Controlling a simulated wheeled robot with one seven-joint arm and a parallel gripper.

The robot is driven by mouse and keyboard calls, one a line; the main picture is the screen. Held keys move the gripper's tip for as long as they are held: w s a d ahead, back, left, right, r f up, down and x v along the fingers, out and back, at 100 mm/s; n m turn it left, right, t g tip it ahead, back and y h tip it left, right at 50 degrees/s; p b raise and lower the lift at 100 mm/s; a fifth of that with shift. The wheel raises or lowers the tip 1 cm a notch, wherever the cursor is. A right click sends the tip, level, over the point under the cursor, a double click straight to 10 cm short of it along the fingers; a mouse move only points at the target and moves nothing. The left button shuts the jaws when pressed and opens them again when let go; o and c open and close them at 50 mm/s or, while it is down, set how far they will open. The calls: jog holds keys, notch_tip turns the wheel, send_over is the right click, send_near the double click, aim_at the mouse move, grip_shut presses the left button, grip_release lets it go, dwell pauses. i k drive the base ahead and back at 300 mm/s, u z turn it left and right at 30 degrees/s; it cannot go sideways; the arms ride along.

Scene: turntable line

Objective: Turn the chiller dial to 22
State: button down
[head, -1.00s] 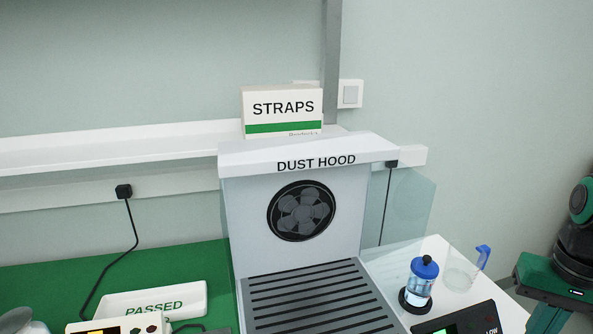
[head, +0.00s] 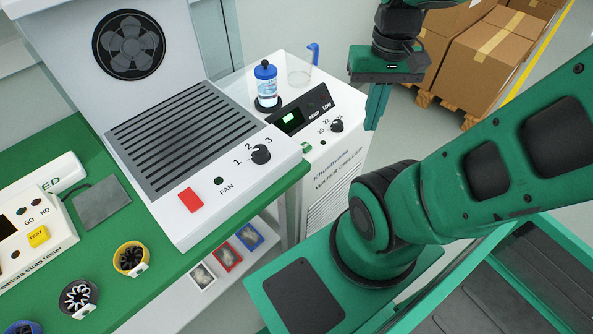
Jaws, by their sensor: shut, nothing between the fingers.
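The chiller dial (head: 337,126) is a small black knob on the front panel of the white water chiller (head: 345,160), right of the middle in the head view. Small numbers, among them 20 and 22, stand around it. Which one its pointer marks is too small to tell. The chiller's black display panel (head: 303,110) has a lit green screen and the words WAIT and LOW. My gripper (head: 374,112) points down to the right of the dial, apart from it in the picture. Its fingers are together with nothing between them.
A blue-capped bottle (head: 266,85) and a clear jug (head: 299,72) stand on the chiller top. The dust hood (head: 185,130) with its black fan knob (head: 261,154) and red switch (head: 190,199) is to the left. Cardboard boxes (head: 485,58) are behind my gripper.

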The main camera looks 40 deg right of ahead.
aim_at(336, 126)
jog(key=u, duration=0.8)
jog(key=k, duration=1.05)
jog(key=z, duration=1)
jog(key=i, duration=1)
jog(key=u, duration=0.05)
